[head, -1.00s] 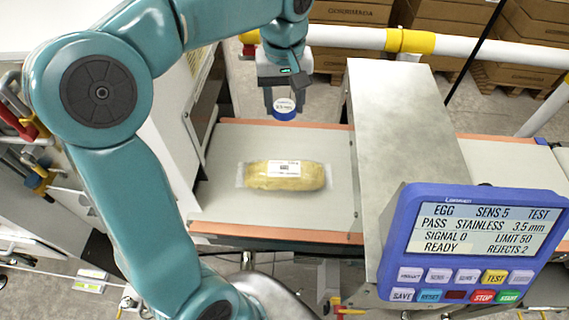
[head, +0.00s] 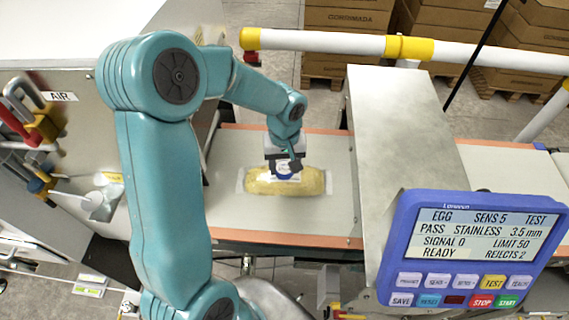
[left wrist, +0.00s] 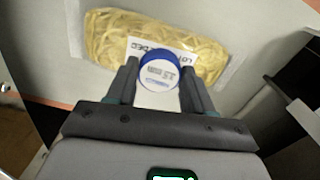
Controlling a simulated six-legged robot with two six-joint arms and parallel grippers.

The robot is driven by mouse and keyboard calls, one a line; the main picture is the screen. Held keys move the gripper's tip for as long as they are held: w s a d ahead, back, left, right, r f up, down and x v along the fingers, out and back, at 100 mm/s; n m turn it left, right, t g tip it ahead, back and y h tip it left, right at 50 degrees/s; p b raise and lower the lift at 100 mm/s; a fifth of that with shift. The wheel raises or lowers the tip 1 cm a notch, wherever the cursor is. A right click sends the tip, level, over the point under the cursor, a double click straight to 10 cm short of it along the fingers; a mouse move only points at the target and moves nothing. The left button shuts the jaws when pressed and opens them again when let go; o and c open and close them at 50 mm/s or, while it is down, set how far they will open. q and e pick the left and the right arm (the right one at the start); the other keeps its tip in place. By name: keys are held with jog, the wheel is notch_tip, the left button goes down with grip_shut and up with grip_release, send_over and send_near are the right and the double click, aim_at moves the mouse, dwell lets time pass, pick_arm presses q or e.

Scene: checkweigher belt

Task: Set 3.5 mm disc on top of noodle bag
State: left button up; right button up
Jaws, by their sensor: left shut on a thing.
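The noodle bag (head: 312,181) lies flat on the belt, yellow with clear ends and a white label. It also shows in the left wrist view (left wrist: 205,40), in front of my fingers. My left gripper (head: 285,170) is shut on the 3.5 mm disc (left wrist: 158,72), a round white-faced disc with a blue rim. In the head view the disc (head: 284,176) is over the middle of the bag, partly hidden by the fingers. I cannot tell whether it touches the bag. My right gripper is not in view.
The belt (head: 235,213) has orange edges and is bare around the bag. A grey metal tunnel (head: 405,130) stands to the right, with a blue control panel (head: 470,250) in front. A white and yellow rail (head: 340,42) runs behind. Tools (head: 35,125) hang at left.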

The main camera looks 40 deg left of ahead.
pick_arm(q)
jog(key=shift+f, duration=0.3)
jog(key=shift+w, duration=0.1)
jog(key=shift+f, duration=0.15)
jog(key=o, duration=1)
